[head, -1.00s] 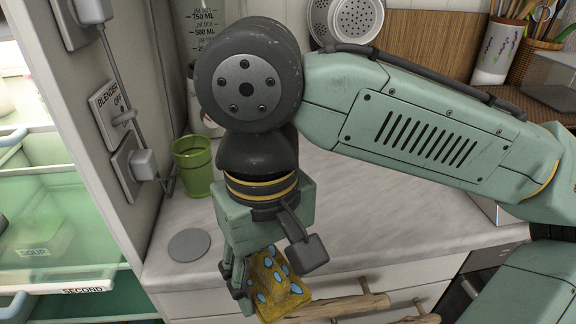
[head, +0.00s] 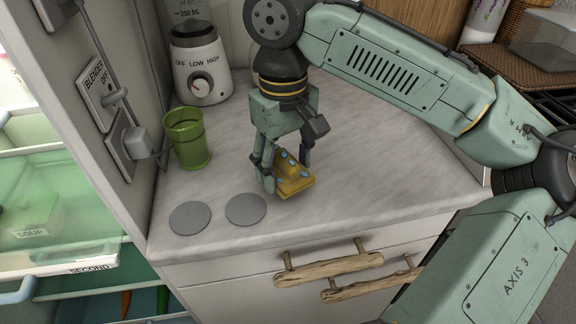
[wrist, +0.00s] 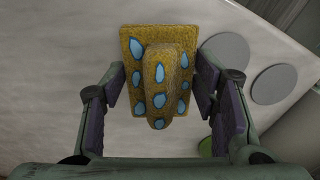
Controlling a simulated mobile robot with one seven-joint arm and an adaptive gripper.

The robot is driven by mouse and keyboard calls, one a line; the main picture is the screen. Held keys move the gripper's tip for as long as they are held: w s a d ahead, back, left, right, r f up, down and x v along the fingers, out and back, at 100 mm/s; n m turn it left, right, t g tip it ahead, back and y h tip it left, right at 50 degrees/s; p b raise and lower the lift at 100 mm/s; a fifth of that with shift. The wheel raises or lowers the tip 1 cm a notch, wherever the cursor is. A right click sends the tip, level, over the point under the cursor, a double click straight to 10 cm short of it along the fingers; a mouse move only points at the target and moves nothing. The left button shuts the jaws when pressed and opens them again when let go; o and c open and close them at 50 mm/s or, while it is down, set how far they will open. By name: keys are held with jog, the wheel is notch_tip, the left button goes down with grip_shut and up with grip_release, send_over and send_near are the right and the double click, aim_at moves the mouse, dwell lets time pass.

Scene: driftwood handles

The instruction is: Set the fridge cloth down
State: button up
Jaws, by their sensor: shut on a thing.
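The fridge cloth (head: 294,181) is mustard yellow with light blue spots. It hangs at my gripper (head: 284,172) over the counter, to the right of two grey discs. In the wrist view the cloth (wrist: 157,75) has a raised ridge between the two fingers of my gripper (wrist: 160,100), with a flat part spreading beyond. My gripper is shut on the cloth. In the head view the near finger hides part of the cloth, and I cannot tell whether its underside touches the counter.
Two grey discs (head: 246,209) lie near the counter's front edge. A green cup (head: 187,138) and a blender base (head: 203,75) stand at the back left. The open fridge (head: 50,215) is at far left. Driftwood handles (head: 330,268) jut out below. The counter (head: 370,170) right of the cloth is clear.

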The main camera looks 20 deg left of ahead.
aim_at(288, 175)
jog(key=shift+w, duration=0.35)
jog(key=shift+w+a+p, duration=0.1)
jog(key=shift+w+p, duration=0.2)
jog(key=shift+w, duration=0.25)
notch_tip(288, 175, down, 3)
jog(key=shift+r+p, duration=0.1)
jog(key=shift+p, duration=0.2)
jog(key=shift+s+f, duration=0.1)
jog(key=shift+f, duration=0.4)
jog(key=shift+f, duration=0.2)
jog(key=o, duration=1)
notch_tip(288, 175, up, 12)
jog(key=shift+a+r+b, duration=0.15)
jog(key=shift+r+b, duration=0.1)
jog(key=shift+b, duration=0.15)
